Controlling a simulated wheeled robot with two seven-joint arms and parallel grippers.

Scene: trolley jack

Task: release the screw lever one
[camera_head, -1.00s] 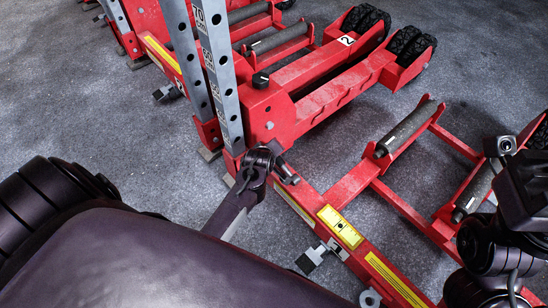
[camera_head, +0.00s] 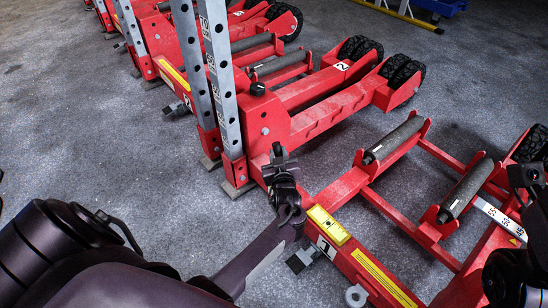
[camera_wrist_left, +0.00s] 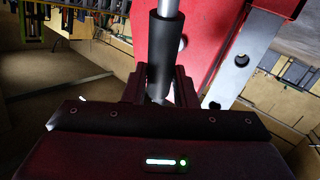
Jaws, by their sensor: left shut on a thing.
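The screw lever shows in the left wrist view as a black cylindrical grip (camera_wrist_left: 166,50) on a bright metal rod. It passes between the fingers of my left gripper (camera_wrist_left: 158,88), which is shut on it. In the head view my left gripper (camera_head: 279,165) is at the near foot of the grey perforated post, beside the red frame of the trolley jack (camera_head: 345,187). The lever is hard to make out there behind the fingers. The number 1 label (camera_head: 325,246) is on the near red beam. My right gripper (camera_head: 527,174) shows only partly at the right edge; its finger state is unclear.
Black rollers (camera_head: 394,138) lie across the near jack's frame. Grey floor (camera_head: 90,150) is clear at the left.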

